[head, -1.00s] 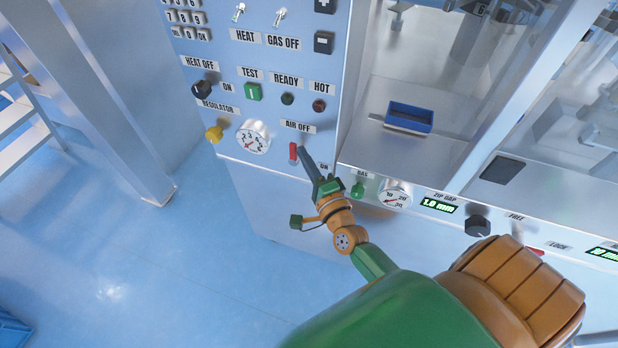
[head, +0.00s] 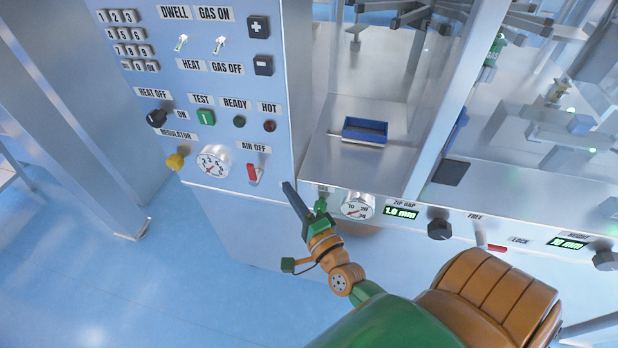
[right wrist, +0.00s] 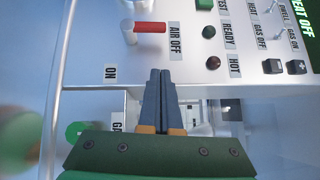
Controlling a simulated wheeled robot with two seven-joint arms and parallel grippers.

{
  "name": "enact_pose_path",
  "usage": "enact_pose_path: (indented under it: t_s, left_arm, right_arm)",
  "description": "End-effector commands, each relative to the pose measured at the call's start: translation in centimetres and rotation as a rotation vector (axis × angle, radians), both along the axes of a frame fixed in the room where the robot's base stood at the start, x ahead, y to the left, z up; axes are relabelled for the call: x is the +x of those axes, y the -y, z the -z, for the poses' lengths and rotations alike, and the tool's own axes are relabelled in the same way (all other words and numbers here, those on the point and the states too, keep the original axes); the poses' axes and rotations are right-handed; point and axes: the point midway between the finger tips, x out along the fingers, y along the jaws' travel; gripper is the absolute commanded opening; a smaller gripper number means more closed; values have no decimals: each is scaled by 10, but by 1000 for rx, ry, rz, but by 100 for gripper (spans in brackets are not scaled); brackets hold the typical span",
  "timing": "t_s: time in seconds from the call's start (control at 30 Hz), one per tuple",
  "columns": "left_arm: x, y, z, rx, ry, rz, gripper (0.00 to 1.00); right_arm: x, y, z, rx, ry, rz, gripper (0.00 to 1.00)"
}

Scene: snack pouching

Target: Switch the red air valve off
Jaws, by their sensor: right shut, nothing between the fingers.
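The red air valve lever (head: 252,172) is on the control panel, below the AIR OFF label (head: 254,148). In the right wrist view the red lever (right wrist: 150,28) points from its metal stem toward the AIR OFF label (right wrist: 174,40), away from the ON label (right wrist: 110,73). My right gripper (head: 287,186) is shut and empty, to the right of the lever and apart from it. Its dark fingers also show together in the right wrist view (right wrist: 160,75). My left gripper is not in view.
The regulator gauge (head: 212,161) and yellow knob (head: 176,161) are left of the valve. A green gas knob (head: 320,205) and gauge (head: 358,205) are close to my right gripper. A blue tray (head: 365,131) sits on the metal shelf. Open floor lies at lower left.

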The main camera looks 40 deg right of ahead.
Motion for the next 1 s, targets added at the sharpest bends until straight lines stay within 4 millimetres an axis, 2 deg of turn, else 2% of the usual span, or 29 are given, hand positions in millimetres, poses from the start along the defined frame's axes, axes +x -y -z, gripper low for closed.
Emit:
enact_pose_path:
  t_s: [0.2,0.33,0.87,0.93,0.97,1.0]
  left_arm:
    - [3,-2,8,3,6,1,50]
    - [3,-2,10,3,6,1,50]
    - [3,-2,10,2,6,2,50]
    - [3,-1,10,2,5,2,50]
    - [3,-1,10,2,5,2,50]
    - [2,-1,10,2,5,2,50]
  right_arm:
    - [-40,-3,3,-1,-2,0,0]
    - [-53,-4,2,0,-1,0,0]
    - [-57,-4,2,-5,-4,-1,0]
    - [-56,-8,19,-61,-53,-15,0]
    - [-57,-11,35,-111,-97,-28,0]
    - [-59,-16,63,-206,-176,-58,0]
